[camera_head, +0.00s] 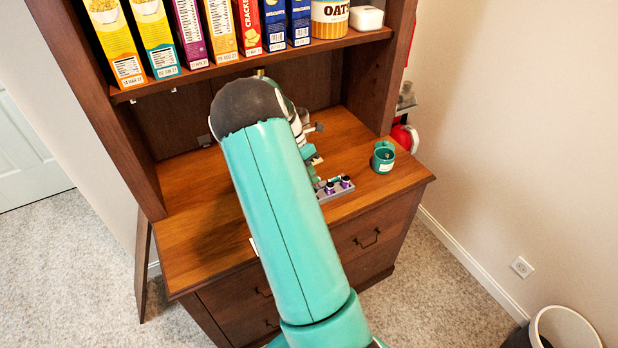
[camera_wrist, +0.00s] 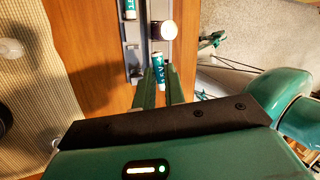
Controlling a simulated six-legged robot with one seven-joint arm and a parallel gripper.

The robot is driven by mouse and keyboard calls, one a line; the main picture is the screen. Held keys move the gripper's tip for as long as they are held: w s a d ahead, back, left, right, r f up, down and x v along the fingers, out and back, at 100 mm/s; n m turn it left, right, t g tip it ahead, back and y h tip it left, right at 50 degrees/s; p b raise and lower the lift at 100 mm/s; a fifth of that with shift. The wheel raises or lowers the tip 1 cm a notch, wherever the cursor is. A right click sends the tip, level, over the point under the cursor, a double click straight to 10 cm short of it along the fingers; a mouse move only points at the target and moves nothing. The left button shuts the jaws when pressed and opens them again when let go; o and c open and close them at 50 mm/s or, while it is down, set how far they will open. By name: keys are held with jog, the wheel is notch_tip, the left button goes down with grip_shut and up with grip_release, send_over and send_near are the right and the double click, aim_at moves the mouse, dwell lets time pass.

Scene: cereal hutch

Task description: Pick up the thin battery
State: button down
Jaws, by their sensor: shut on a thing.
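My gripper (camera_wrist: 160,80) shows in the wrist view with its two teal fingers close together, shut on a thin teal battery (camera_wrist: 158,70) with white lettering. The battery lies at the edge of a grey battery holder (camera_wrist: 137,50); I cannot tell whether it is clear of it. Another teal and white battery (camera_wrist: 130,8) sits in the holder at the top of the wrist view. A thicker battery with a bright round end (camera_wrist: 162,31) stands beside it. In the head view the holder (camera_head: 324,195) shows with purple batteries (camera_head: 345,182); my arm hides the gripper's fingertips.
The holder rests on the wooden hutch counter (camera_head: 190,220). A shelf (camera_head: 240,66) above carries several cereal boxes and an oats canister (camera_head: 329,18). The counter's front left is clear.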

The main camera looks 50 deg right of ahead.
jog(key=r, duration=0.1)
jog(key=s+a+r, duration=0.1)
jog(key=s+r, duration=0.1)
jog(key=shift+a+r, duration=0.25)
jog(key=shift+a, duration=0.1)
jog(key=s+a+r, duration=0.4)
jog(key=s+a, duration=0.2)
jog(key=s, duration=0.1)
jog(key=shift+s, duration=0.25)
jog(key=shift+w, duration=0.1)
